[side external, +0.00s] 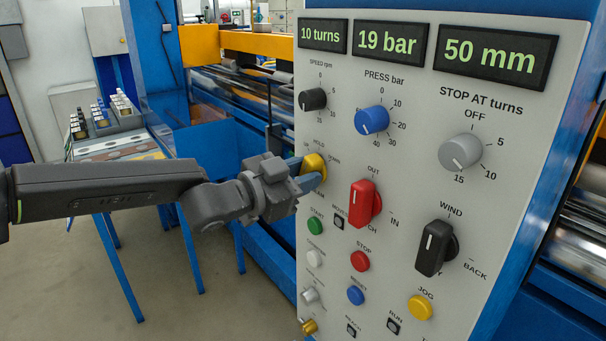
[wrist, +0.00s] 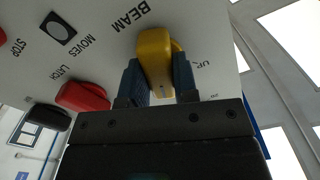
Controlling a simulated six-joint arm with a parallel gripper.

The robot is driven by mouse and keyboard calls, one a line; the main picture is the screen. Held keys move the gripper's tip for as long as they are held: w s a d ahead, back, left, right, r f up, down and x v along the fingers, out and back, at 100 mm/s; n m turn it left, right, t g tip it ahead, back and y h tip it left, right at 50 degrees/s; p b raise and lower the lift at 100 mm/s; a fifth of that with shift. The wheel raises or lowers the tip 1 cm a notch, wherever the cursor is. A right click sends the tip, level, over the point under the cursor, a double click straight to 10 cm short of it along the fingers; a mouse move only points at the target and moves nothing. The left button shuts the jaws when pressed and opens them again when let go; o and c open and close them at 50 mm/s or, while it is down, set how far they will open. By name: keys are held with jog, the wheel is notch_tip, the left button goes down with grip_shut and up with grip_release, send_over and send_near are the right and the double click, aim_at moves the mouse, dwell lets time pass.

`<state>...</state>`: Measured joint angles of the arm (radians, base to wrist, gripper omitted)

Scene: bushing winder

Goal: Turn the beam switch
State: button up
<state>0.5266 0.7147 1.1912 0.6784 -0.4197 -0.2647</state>
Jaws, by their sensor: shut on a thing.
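The beam switch is a yellow knob (side external: 313,165) on the left side of the light control panel. In the side view its labels read HOLD and DOWN, partly hidden. In the wrist view the yellow knob (wrist: 155,58) sits beside the word BEAM, with part of an UP label to its right. My gripper (side external: 308,171) reaches in from the left and is shut on the knob. In the wrist view my gripper's (wrist: 158,80) two blue fingers stand on either side of the knob.
A red OUT/IN knob (side external: 365,203) is close to the right of my gripper. The green START button (side external: 315,226) is just below it. A black SPEED knob (side external: 312,99) is above and a blue PRESS knob (side external: 371,120) is above right. Free room lies left of the panel.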

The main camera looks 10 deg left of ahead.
jog(key=shift+n, duration=1.9)
jog(key=o, duration=0.9)
jog(key=v, duration=1.4)
jog(key=shift+r, duration=0.1)
jog(key=shift+w, duration=0.1)
